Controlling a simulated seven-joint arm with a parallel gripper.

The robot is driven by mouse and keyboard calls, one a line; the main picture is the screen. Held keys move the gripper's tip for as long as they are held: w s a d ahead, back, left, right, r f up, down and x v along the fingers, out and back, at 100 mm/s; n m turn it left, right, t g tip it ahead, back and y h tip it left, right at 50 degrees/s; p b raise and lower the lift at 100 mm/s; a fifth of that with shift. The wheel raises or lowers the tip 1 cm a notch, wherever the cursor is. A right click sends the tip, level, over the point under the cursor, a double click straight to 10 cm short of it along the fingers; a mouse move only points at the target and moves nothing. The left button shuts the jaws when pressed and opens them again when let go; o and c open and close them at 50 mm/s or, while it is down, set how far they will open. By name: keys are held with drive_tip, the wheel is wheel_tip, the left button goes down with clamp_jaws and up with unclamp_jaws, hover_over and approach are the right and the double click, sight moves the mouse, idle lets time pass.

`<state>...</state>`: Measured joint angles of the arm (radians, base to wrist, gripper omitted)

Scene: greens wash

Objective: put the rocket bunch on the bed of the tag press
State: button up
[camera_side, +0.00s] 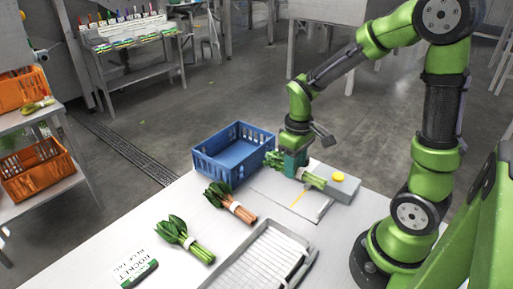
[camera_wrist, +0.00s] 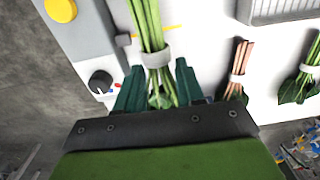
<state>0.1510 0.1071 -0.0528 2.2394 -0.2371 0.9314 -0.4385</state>
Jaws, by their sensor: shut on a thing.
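My gripper (camera_side: 293,162) is shut on a green-stemmed bunch (camera_side: 312,180) with a pale band, apparently the rocket bunch. In the wrist view the bunch (camera_wrist: 148,22) lies between the fingers (camera_wrist: 157,88), its band just beyond the fingertips and its stems pointing away. In the side view its leaves stick out left of the gripper and its stems reach right, towards the tag press. The tag press (camera_side: 345,188) is a grey block with a yellow button; its flat pale bed (camera_side: 280,197) carries a yellow line. The bunch is over or beside the bed; I cannot tell if it touches.
A blue crate (camera_side: 212,172) stands left of the gripper. A red-stemmed bunch (camera_side: 242,213) and another green bunch (camera_side: 198,251) lie on the table. A ribbed grey tray (camera_side: 262,262) is at the front. A card (camera_side: 133,268) reads "ROCKET BLUE TAG". Orange crates (camera_side: 38,170) are at left.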

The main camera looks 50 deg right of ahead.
sight(291, 195)
wheel_tip(291, 195, down, 8)
drive_tip(key=shift+w+r, duration=0.1)
drive_tip(key=shift+r, duration=0.1)
drive_tip(key=shift+f, duration=0.1)
drive_tip(key=o, duration=1.1)
